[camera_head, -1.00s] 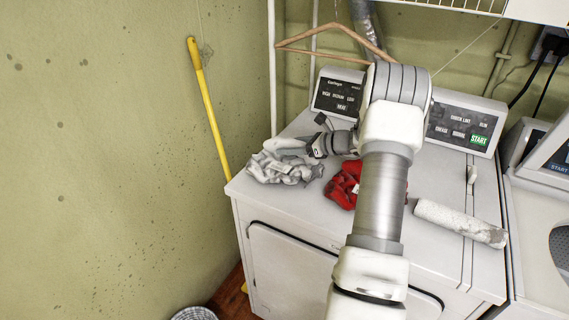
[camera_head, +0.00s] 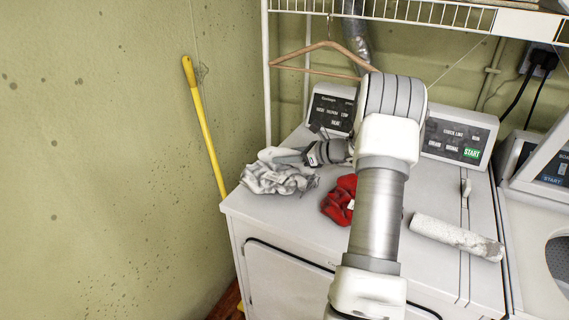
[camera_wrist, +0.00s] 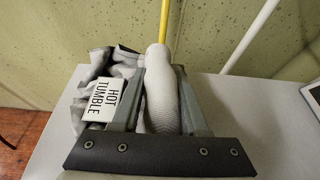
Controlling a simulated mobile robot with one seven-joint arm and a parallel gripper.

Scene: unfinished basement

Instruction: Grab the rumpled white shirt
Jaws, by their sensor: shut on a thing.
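The rumpled white shirt (camera_head: 277,178) lies in a heap on the left end of the white dryer top. In the wrist view my gripper (camera_wrist: 158,95) has one finger on each side of the fold. The fingertips are partly hidden by cloth.
A red cloth (camera_head: 340,200) lies right of the shirt. A white roll (camera_head: 457,237) lies further right on the dryer (camera_head: 285,228). A tag reading "HOT TUMBLE" (camera_wrist: 99,99) is beside the left finger. A yellow pole (camera_head: 205,125) leans on the wall. A wooden hanger (camera_head: 325,48) hangs above.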

